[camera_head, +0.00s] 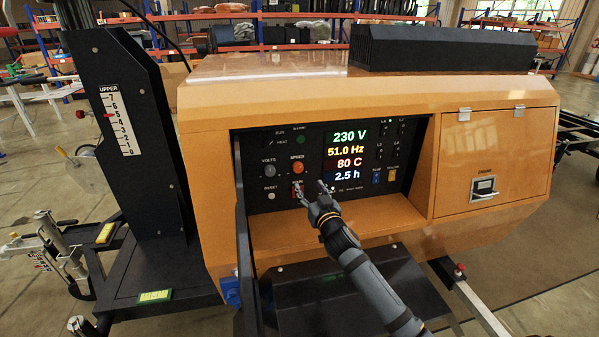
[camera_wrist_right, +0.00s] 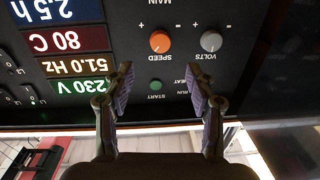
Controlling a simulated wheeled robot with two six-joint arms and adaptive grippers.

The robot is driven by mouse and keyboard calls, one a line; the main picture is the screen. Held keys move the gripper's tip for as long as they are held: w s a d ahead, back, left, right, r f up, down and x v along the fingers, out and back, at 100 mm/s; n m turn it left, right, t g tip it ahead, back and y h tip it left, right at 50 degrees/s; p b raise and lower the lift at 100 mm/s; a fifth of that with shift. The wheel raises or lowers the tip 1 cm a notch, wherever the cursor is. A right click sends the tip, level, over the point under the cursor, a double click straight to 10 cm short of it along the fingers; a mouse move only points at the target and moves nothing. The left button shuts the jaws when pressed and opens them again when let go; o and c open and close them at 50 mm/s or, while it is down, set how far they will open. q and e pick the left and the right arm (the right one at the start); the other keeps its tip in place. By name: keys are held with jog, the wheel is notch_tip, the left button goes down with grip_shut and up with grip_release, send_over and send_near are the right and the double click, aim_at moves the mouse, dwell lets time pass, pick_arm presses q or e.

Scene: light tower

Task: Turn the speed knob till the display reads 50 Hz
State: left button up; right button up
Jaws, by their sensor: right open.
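The orange speed knob (camera_head: 298,168) is on the black control panel, right of the grey volts knob (camera_head: 268,171). The display (camera_head: 337,151) reads 51.0 Hz, with 230 V above and 80 C and 2.5 h below. My right gripper (camera_head: 310,187) is open and empty in front of the panel, below the speed knob in the head view. The upside-down right wrist view shows the speed knob (camera_wrist_right: 160,41) beyond the open fingers (camera_wrist_right: 158,78), apart from them, with the green start button (camera_wrist_right: 156,85) between them. My left gripper is not in view.
The panel sits recessed in an orange housing (camera_head: 490,150) with a ledge (camera_head: 290,235) below it. A red main switch (camera_head: 297,190) is just below the speed knob, close to my gripper.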

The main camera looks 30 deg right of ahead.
aim_at(299, 170)
jog(key=w, duration=0.2)
jog(key=w+d+p, duration=0.1)
jog(key=w, duration=0.5)
jog(key=shift+w+d+p, duration=0.2)
jog(key=shift+d+p, duration=0.05)
jog(key=shift+p, duration=0.1)
jog(key=shift+w+d, duration=0.1)
jog(key=shift+w, duration=0.45)
jog(key=shift+w+f, duration=0.1)
jog(key=shift+w, duration=0.05)
jog(key=c, duration=1.1)
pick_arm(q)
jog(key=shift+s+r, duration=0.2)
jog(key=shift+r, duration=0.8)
pick_arm(e)
jog(key=shift+c, duration=0.2)
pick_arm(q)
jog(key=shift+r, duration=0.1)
